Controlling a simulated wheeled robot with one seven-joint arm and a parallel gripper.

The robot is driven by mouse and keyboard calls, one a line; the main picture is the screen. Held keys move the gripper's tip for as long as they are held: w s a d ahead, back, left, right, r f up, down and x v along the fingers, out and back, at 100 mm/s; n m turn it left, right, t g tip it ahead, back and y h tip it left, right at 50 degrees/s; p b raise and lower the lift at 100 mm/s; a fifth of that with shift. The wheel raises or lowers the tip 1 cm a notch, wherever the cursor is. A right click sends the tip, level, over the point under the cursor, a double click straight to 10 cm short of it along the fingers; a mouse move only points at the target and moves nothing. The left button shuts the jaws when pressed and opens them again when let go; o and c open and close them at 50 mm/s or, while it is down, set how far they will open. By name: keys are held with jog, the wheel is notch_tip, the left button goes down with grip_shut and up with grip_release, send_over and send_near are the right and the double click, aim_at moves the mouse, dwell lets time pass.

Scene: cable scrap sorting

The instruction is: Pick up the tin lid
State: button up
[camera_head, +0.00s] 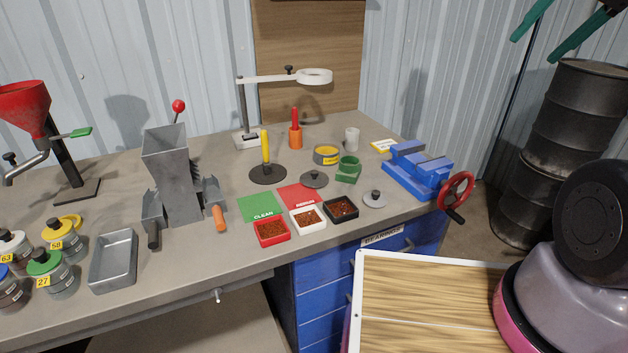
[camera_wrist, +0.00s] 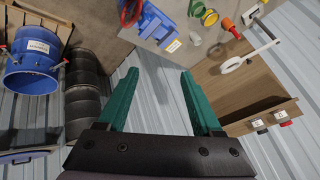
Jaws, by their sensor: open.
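Two round grey lids with dark knobs lie flat on the workbench in the head view. The darker lid (camera_head: 314,180) is beside the red mat, and the lighter lid (camera_head: 375,199) is near the front right edge. I cannot tell which one is the tin lid. An open tin with a yellow band (camera_head: 326,155) stands behind the darker lid. My gripper (camera_head: 534,48) is at the top right of the head view, high up and far from both lids. In the wrist view, its green fingers (camera_wrist: 159,74) are wide apart with nothing between them.
Red, white and black trays (camera_head: 272,233) of granules sit in front. A ring lamp (camera_head: 313,76) overhangs the back. Black drums (camera_head: 573,125) stand at right.

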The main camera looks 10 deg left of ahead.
jog(key=w+a+f+n+t, duration=0.1)
jog(key=w+a+f+n, duration=0.3)
jog(key=w+f, duration=0.6)
jog(key=w+a+f+n, duration=0.45)
jog(key=w+f, duration=0.35)
jog(key=w, duration=0.3)
jog(key=n+y, duration=0.5)
jog(key=y, duration=0.3)
send_near(315, 172)
jog(key=shift+w+a+f+y, duration=0.35)
jog(key=shift+w+a, duration=0.2)
jog(key=shift+a, duration=0.2)
jog(key=shift+f+x, duration=0.1)
jog(key=shift+x, duration=1.4)
jog(key=shift+f+x, duration=0.15)
jog(key=shift+x, duration=1.35)
jog(key=shift+w+d, duration=0.1)
jog(key=shift+d, duration=0.1)
grip_shut()
